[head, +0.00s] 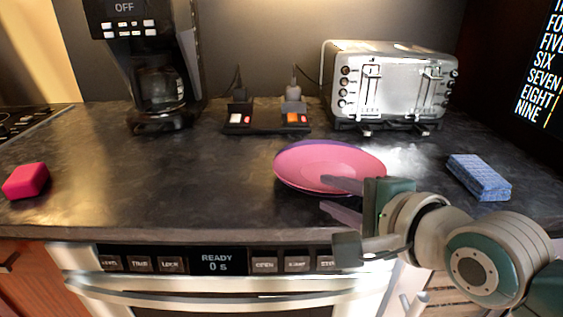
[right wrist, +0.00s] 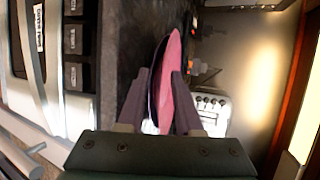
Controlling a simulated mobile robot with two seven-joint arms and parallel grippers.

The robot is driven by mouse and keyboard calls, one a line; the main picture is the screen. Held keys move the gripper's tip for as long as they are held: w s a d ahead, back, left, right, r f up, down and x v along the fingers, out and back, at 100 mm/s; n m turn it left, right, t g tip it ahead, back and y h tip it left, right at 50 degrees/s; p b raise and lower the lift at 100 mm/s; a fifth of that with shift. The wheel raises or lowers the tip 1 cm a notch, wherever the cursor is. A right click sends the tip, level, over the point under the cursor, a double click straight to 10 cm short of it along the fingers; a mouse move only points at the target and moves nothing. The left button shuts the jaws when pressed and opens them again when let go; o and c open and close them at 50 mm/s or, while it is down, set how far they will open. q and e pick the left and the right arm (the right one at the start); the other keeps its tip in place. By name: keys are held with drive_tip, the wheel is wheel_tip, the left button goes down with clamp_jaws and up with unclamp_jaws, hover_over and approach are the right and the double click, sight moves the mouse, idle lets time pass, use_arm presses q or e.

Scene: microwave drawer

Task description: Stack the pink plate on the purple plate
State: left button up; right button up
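The pink plate (head: 312,168) lies on the purple plate (head: 318,143), which shows only as a thin rim along the back edge. In the right wrist view the pink plate (right wrist: 180,95) stands edge-on, with a dark purple edge (right wrist: 155,85) beside it. My right gripper (head: 328,193) is at the plates' near right rim. One finger is above the pink plate and the other below rim level. The fingers are spread, with the rim between them; I cannot tell whether either touches. My left gripper is out of view.
A coffee maker (head: 155,70) and a toaster (head: 390,85) stand at the back of the dark counter (head: 160,180). A blue sponge (head: 479,177) lies right, a pink block (head: 26,181) far left. The microwave drawer (head: 217,290) is below the counter edge. The counter's middle left is clear.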

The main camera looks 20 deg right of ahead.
drive_tip(key=r+p+v, duration=0.1)
drive_tip(key=p+v, duration=0.2)
drive_tip(key=v, duration=0.8)
drive_tip(key=s+f+n+g, duration=0.2)
drive_tip(key=s+n+g, duration=0.3)
drive_tip(key=n, duration=0.5)
drive_tip(key=s+a+f+n+g+h, duration=0.1)
drive_tip(key=s+n+g, duration=0.3)
drive_tip(key=s+n, duration=0.6)
drive_tip(key=shift+s+a+f+g+h, duration=0.15)
drive_tip(key=shift+a+f+g+h, duration=0.2)
drive_tip(key=shift+f, duration=0.55)
wheel_tip(320, 180, up, 44)
drive_tip(key=p, duration=4.3)
drive_tip(key=shift+p, duration=0.35)
